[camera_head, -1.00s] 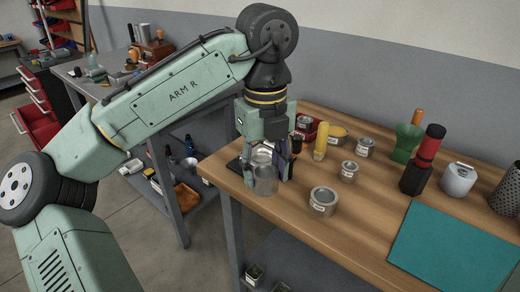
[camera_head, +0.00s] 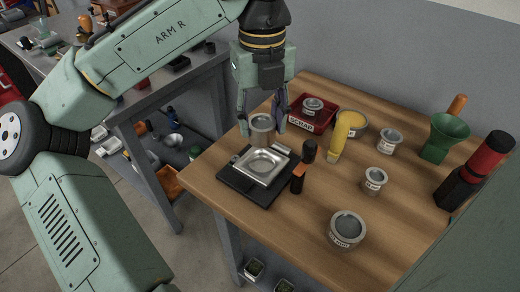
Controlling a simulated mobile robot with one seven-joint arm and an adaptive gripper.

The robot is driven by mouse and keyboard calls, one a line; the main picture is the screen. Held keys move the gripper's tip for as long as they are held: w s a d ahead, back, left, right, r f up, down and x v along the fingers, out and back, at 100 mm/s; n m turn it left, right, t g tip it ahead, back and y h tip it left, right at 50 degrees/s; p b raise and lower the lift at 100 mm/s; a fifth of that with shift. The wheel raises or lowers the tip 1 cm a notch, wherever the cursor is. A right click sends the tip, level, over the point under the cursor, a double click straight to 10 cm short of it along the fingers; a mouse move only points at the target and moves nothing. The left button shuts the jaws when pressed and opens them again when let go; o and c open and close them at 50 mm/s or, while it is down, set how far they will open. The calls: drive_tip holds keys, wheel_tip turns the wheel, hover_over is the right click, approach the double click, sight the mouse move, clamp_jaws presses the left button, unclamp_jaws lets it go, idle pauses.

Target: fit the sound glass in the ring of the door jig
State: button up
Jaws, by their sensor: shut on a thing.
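The door jig is a black plate (camera_head: 231,186) near the bench's left edge, bearing a square silver frame (camera_head: 244,172) with a round ring (camera_head: 266,162). The ring's middle looks empty. Whether the glass is sound cannot be told.
A red scrap box (camera_head: 322,126) holding a small tin stands behind the jig. A dark knob (camera_head: 309,151) and an orange-and-black tool (camera_head: 298,178) stand at its right.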

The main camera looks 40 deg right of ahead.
sight(262, 122)
drive_tip(key=shift+f, duration=3.95)
drive_tip(key=shift+f, duration=0.1)
drive_tip(key=o, duration=1.3)
wheel_tip(262, 122, up, 12)
drive_tip(key=shift+r+p, duration=0.1)
drive_tip(key=shift+p, duration=0.25)
